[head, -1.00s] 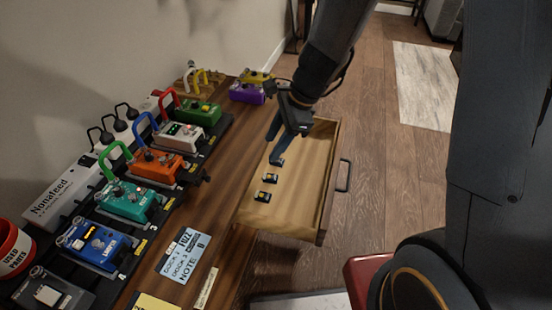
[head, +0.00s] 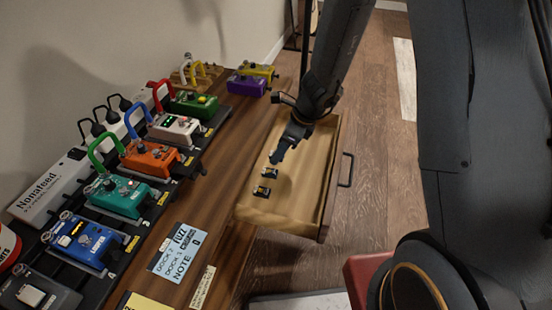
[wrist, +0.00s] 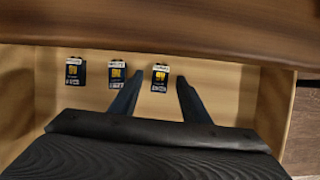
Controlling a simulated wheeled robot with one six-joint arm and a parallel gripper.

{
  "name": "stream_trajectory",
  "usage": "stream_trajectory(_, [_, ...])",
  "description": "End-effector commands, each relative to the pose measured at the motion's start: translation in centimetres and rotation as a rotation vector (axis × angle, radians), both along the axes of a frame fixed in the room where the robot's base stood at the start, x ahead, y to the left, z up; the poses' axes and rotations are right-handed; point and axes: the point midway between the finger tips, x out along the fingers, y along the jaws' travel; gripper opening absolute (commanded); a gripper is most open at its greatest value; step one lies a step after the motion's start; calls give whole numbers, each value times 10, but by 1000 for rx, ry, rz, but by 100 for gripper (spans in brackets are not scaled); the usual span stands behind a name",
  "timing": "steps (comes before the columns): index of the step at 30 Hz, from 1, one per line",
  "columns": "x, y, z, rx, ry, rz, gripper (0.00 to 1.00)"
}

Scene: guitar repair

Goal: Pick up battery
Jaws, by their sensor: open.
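Small black-and-yellow 9V batteries lie in a row in the open wooden drawer. In the head view one battery (head: 262,191) lies nearest the camera and another battery (head: 269,173) just beyond it. The wrist view shows three: a left battery (wrist: 75,71), a middle battery (wrist: 117,74) and a right battery (wrist: 160,78). My gripper (wrist: 156,82) is open over the drawer (head: 305,195), its fingertips on either side of the right battery, left fingertip between it and the middle one. In the head view my gripper (head: 277,158) hides most of that battery. I cannot tell its height above the drawer floor.
The drawer's front wall with a black handle (head: 346,170) stands to the right. The wooden bench (head: 225,180) edge borders the drawer on the left. Colourful pedals, such as a green one (head: 194,104), sit on the bench. A red object (head: 362,275) stands near my base.

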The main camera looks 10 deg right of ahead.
Motion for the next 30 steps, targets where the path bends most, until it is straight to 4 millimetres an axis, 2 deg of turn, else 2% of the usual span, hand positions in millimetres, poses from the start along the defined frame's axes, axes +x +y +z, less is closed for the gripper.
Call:
stream_trajectory(8, [1,1,-4,0,-1,0,42])
stream_trajectory(11, [1,1,-4,0,-1,0,29])
stream_trajectory(16, [1,1,-4,0,-1,0,0])
stream_trajectory(25, [1,1,-3,0,-1,0,0])
stream_trajectory(30, [-2,-5,5,0,-1,0,0])
